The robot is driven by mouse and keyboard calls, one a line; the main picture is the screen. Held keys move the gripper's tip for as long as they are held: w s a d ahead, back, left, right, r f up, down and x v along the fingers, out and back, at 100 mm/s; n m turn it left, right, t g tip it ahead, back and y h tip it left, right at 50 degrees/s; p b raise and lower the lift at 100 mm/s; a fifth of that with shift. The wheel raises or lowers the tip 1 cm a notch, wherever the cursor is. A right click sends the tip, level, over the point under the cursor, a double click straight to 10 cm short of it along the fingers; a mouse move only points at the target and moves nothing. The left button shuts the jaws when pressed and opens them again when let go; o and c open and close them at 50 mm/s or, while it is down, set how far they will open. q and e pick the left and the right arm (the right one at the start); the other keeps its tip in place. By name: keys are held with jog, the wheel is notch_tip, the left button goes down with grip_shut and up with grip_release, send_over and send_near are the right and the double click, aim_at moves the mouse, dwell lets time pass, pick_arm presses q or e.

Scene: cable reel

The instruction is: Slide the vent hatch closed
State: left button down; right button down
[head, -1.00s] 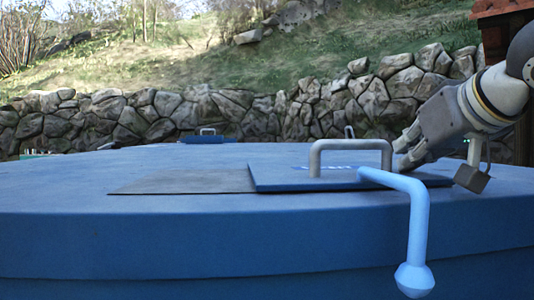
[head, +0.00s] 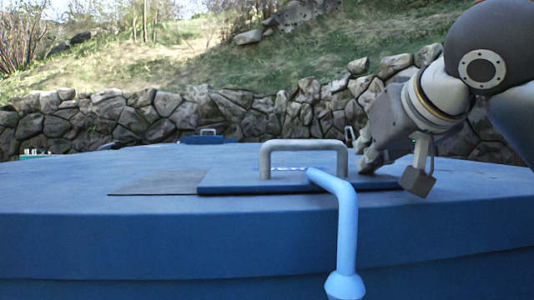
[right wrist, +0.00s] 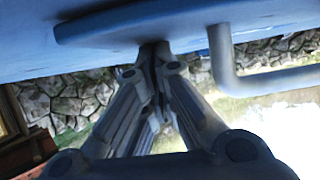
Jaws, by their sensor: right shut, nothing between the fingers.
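The vent hatch (head: 226,187) is a flat blue plate with a grey bar handle (head: 300,146) on top of a large blue drum-like surface. A dark grey flat patch (head: 155,184) shows to its left, partly covered by the plate. My right gripper (head: 368,160) is at the right end of the hatch, beside the handle and not around it. In the right wrist view the fingers (right wrist: 152,55) are shut with nothing between them, their tips at the edge of the hatch plate (right wrist: 130,28). Whether they touch it is hard to tell. My left gripper is out of view.
A smaller hatch with a handle (head: 207,136) lies far back. A stone wall (head: 150,115) runs behind. The left top surface is clear.

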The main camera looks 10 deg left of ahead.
aim_at(291, 177)
jog(key=shift+s+a+f, duration=0.1)
jog(key=shift+s+a, duration=0.55)
jog(key=shift+a, duration=1.2)
jog(key=shift+s+a+f, duration=0.1)
jog(key=shift+s+a, duration=0.6)
jog(key=shift+a, duration=1.2)
jog(key=shift+s+a, duration=0.65)
jog(key=shift+a, duration=1.2)
jog(key=shift+w+d+r, duration=0.25)
jog(key=shift+d+r, duration=0.25)
jog(key=shift+r, duration=0.15)
jog(key=shift+w+d+r, duration=0.2)
jog(key=shift+d+r, duration=0.3)
jog(key=shift+r, duration=0.1)
jog(key=shift+d+r, duration=0.15)
jog(key=shift+r, duration=0.25)
jog(key=shift+s, duration=0.1)
